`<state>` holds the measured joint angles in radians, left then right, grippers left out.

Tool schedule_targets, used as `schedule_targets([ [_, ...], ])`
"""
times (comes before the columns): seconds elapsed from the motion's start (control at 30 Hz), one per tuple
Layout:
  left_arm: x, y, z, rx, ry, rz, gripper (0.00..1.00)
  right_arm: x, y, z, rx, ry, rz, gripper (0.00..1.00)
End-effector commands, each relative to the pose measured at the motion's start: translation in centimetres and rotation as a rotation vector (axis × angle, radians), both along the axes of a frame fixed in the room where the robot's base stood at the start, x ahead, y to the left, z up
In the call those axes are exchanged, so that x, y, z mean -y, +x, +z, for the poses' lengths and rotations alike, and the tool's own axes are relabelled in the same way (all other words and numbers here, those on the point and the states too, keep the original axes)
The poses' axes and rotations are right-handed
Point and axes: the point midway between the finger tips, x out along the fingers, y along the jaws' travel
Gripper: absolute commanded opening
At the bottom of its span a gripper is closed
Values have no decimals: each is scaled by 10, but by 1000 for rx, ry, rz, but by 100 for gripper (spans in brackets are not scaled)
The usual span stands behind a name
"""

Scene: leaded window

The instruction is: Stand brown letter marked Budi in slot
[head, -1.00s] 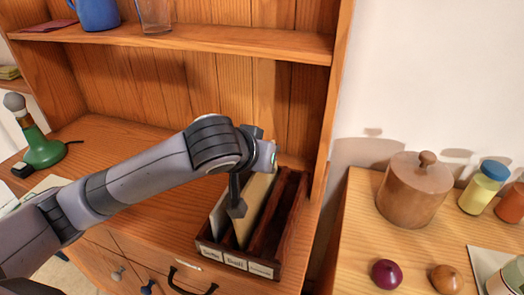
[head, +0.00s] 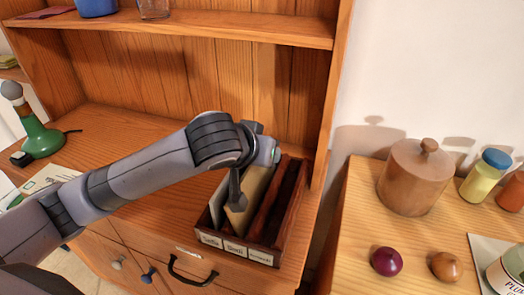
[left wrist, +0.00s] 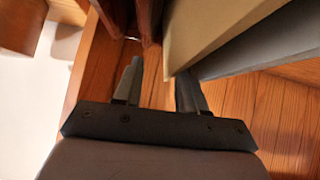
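A brown letter (head: 258,183) stands on edge in the middle slot of a dark wooden rack (head: 291,212) in the head view. The middle label (head: 235,248) on its front seems to read Budi. A pale grey letter (head: 217,204) stands in the left slot. My left gripper (head: 237,201) is over the rack, its fingers pointing down beside the brown letter. In the left wrist view my left gripper (left wrist: 160,88) has its fingers apart with bare wood between them. The brown letter (left wrist: 205,28) and the grey letter (left wrist: 265,45) show to the right. My right gripper is out of view.
The rack stands on a wooden hutch, close to its right side wall (head: 333,110), under a shelf (head: 200,28). A side table holds a wooden canister (head: 413,178) and jars.

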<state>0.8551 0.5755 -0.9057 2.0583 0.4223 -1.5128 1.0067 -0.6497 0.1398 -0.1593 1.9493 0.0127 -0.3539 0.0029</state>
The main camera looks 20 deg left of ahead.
Motion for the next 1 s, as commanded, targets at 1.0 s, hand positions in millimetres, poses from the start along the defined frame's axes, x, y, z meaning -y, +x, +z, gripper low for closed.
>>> schedule_targets([
  [1.0, -7, -53, 48, 0, -1, -1, 41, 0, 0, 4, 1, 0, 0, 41],
])
